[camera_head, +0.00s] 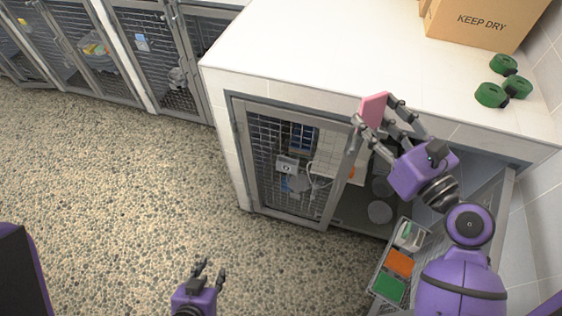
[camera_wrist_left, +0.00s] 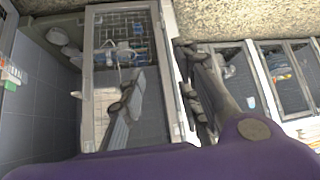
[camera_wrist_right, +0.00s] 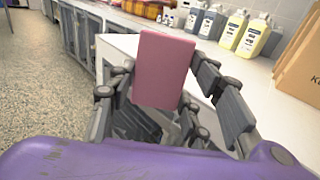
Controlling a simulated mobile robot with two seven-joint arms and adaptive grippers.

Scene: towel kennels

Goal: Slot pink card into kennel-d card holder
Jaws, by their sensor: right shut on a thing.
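The pink card (camera_head: 373,108) is held upright in my right gripper (camera_head: 375,112), which is shut on it above the front edge of the white counter. In the right wrist view the pink card (camera_wrist_right: 163,68) stands between the fingers, its broad face to the camera. The mesh kennel door (camera_head: 262,160) below the counter carries a small white plate marked D (camera_head: 287,164). I cannot make out the card holder's slot. The card is above and right of that plate, apart from it. My left gripper (camera_head: 209,270) is open and empty over the floor, lower left of the kennel.
A grey tray (camera_head: 374,288) at lower right holds an orange card (camera_head: 399,263) and a green card (camera_head: 389,288). A cardboard box (camera_head: 482,24) and green rolls (camera_head: 491,95) sit on the counter (camera_head: 290,55). More mesh kennels (camera_head: 150,50) line the upper left. The pebbled floor (camera_head: 110,190) is clear.

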